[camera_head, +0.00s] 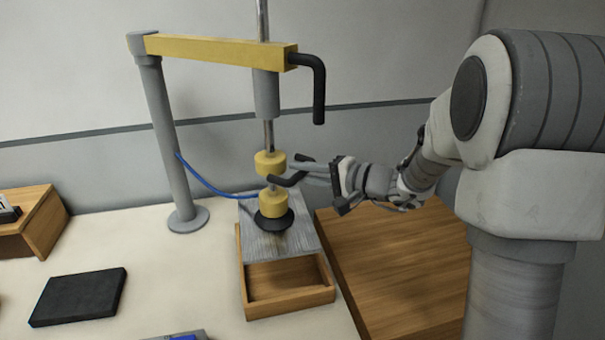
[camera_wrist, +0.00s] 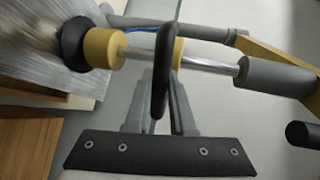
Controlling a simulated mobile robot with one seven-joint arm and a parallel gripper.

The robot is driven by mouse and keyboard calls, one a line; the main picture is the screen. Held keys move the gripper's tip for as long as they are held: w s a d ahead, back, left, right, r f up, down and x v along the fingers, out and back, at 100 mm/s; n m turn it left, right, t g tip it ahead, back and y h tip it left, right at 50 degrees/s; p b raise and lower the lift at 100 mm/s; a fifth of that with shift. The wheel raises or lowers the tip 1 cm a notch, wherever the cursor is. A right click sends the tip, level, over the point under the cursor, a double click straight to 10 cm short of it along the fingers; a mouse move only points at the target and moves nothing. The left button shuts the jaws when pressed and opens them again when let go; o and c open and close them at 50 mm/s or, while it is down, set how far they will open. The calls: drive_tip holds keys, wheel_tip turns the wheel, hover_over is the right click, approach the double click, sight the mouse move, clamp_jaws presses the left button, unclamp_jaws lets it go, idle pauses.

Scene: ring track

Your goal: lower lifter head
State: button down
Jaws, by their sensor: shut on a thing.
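The lifter head has a yellow upper collar (camera_head: 270,163), a yellow lower body (camera_head: 272,202) and a black suction cup (camera_head: 273,220) at the bottom. It hangs on a chrome rod from a yellow arm (camera_head: 215,48) on a grey post. The cup is at the grey metal plate (camera_head: 307,238); I cannot tell whether it touches. My gripper (camera_head: 290,172) is shut on the black handle (camera_wrist: 162,70) at the head's side. In the wrist view the cup (camera_wrist: 74,43) is close to the plate (camera_wrist: 30,50).
The plate lies on an open wooden crate (camera_head: 290,308). A wooden block (camera_head: 400,265) stands to its right. A black pad (camera_head: 78,297) and a wooden box (camera_head: 45,222) are at left. A blue hose (camera_head: 205,183) runs from the post. A black crank (camera_head: 319,85) hangs from the arm's end.

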drive_tip(key=b, duration=1)
approach(285, 200)
drive_tip(key=x, duration=0.5)
drive_tip(key=shift+w+f, duration=0.1)
drive_tip(key=shift+f, duration=0.1)
drive_tip(key=shift+r+p, duration=0.15)
drive_tip(key=shift+p, duration=0.2)
drive_tip(key=c, duration=0.8)
unclamp_jaws()
drive_tip(key=shift+d, duration=0.1)
drive_tip(key=shift+o, duration=0.2)
drive_tip(key=v, duration=1.7)
drive_tip(key=shift+d, duration=0.15)
